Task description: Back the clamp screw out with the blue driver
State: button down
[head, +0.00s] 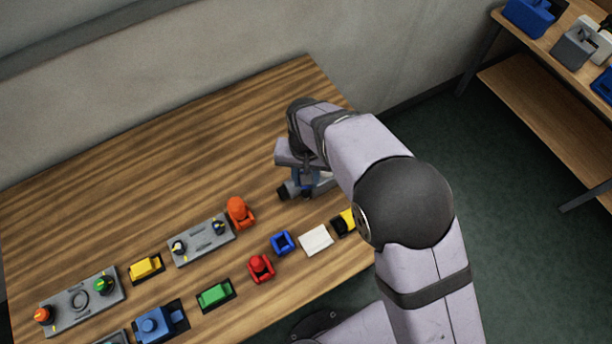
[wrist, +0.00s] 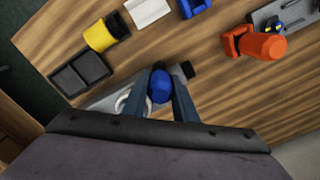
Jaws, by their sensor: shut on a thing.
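My gripper (head: 306,180) is shut on the blue driver (wrist: 160,86), whose rounded blue end shows between the two fingers in the wrist view. There the gripper also shows (wrist: 160,98), with a finger on each side of the driver. Under it lies a grey fitting (head: 322,181) with a black end, probably the clamp; it also shows in the wrist view (wrist: 108,98), with a white ring beside it. The driver tip and the clamp screw are hidden, so I cannot tell whether they touch.
An orange tool (head: 238,210) stands in a red-orange holder left of my gripper. An empty-looking blue holder (head: 282,242), a white block (head: 316,239) and a yellow-and-black piece (head: 346,221) line the front edge. A black two-part tray (wrist: 80,75) is near. The back of the table is clear.

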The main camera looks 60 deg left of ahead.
jog(key=n, duration=0.5)
jog(key=shift+n, duration=1.4)
jog(key=n, duration=0.2)
jog(key=shift+n, duration=0.3)
jog(key=n, duration=0.4)
jog(key=shift+n, duration=0.4)
jog(key=n, duration=0.3)
jog(key=n, duration=0.2)
jog(key=shift+n, duration=0.3)
jog(key=shift+m, duration=0.7)
